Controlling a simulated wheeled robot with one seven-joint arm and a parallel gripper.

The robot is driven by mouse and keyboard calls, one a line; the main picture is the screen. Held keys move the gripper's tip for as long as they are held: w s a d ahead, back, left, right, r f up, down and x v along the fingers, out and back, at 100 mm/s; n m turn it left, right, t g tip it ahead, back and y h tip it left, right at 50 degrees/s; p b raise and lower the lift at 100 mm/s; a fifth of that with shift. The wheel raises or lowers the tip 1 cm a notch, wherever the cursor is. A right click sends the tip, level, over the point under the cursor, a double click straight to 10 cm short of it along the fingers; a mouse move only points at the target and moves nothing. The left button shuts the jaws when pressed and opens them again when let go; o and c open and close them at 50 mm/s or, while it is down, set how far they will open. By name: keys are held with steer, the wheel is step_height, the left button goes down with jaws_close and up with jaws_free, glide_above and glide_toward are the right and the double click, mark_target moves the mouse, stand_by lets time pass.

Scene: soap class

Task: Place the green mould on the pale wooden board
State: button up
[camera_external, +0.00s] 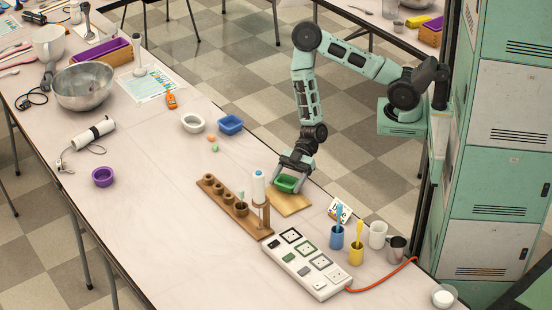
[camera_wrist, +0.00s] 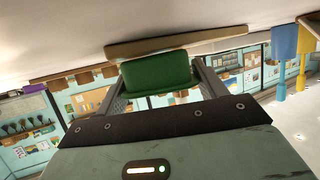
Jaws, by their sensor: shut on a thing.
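The green mould (camera_external: 287,184) is a small rectangular tray held between the fingers of my gripper (camera_external: 290,181). In the wrist view the mould (camera_wrist: 157,73) sits between the two fingers, with one finger at each end. The pale wooden board (camera_external: 290,204) lies flat on the table below, and the mould is over its far left part. The board also shows in the wrist view (camera_wrist: 190,42), close to the mould. I cannot tell whether mould and board touch.
A wooden rack with round cups (camera_external: 225,196) and a white bottle (camera_external: 258,187) stand left of the board. Blue (camera_external: 336,237) and yellow (camera_external: 356,252) cups stand to the right. Blue (camera_external: 231,124) and white (camera_external: 192,123) moulds sit behind left.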

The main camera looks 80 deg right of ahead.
steer(key=shift+f, duration=0.15)
steer(key=o, duration=1)
steer(key=shift+c, duration=0.2)
